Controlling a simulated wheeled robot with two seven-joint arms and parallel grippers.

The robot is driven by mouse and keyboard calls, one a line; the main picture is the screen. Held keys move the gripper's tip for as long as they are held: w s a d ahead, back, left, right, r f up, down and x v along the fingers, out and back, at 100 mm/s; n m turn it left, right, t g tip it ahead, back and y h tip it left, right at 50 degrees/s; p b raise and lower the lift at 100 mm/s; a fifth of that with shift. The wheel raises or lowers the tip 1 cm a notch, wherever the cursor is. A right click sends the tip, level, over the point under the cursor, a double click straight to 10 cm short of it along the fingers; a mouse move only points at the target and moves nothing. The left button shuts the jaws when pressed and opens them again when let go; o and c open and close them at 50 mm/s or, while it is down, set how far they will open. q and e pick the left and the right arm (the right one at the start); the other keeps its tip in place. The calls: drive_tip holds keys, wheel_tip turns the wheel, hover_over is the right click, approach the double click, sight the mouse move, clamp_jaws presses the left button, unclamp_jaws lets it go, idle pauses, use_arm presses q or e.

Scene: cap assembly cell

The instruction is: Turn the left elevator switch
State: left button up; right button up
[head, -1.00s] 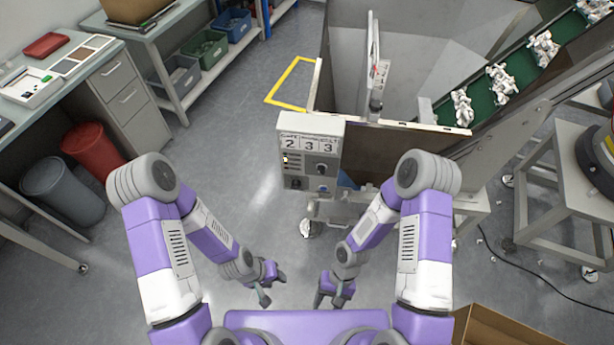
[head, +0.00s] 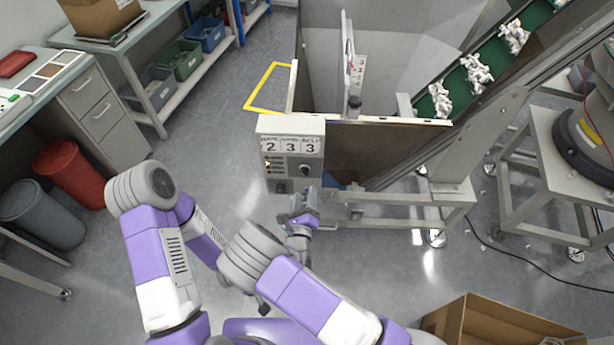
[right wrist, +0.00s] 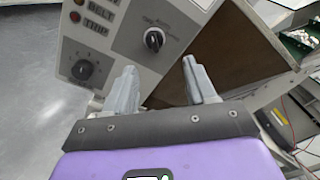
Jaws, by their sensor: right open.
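The grey control box (head: 290,150) stands at the corner of the machine, showing 2, 3, 3 on top. Its front has a dark knob (head: 305,171) at right and a smaller dial (head: 281,186) at lower left. The right wrist view shows the pointed black knob (right wrist: 154,40) and the round dial (right wrist: 82,70); their small labels are unclear. My right gripper (head: 304,204) is open and empty, just below the box front. Its fingertips (right wrist: 160,68) point toward the panel, apart from both knobs. My left gripper (head: 263,304) is mostly hidden behind my right arm.
The hopper's brown side panel (head: 375,152) and frame adjoin the box at right. A green conveyor (head: 455,85) carries white parts. An open cardboard box (head: 480,325) lies at lower right. Grey floor is clear left of the control box.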

sight(303, 173)
drive_tip(key=shift+n+y, duration=0.5)
drive_tip(key=w, duration=0.2)
drive_tip(key=w+b, duration=0.1)
drive_tip(key=w, duration=0.4)
drive_tip(key=shift+w+a+r, duration=0.25)
drive_tip(key=shift+w+a, duration=0.05)
drive_tip(key=shift+w, duration=0.05)
drive_tip(key=c, duration=1)
drive_tip(key=shift+c, duration=0.2)
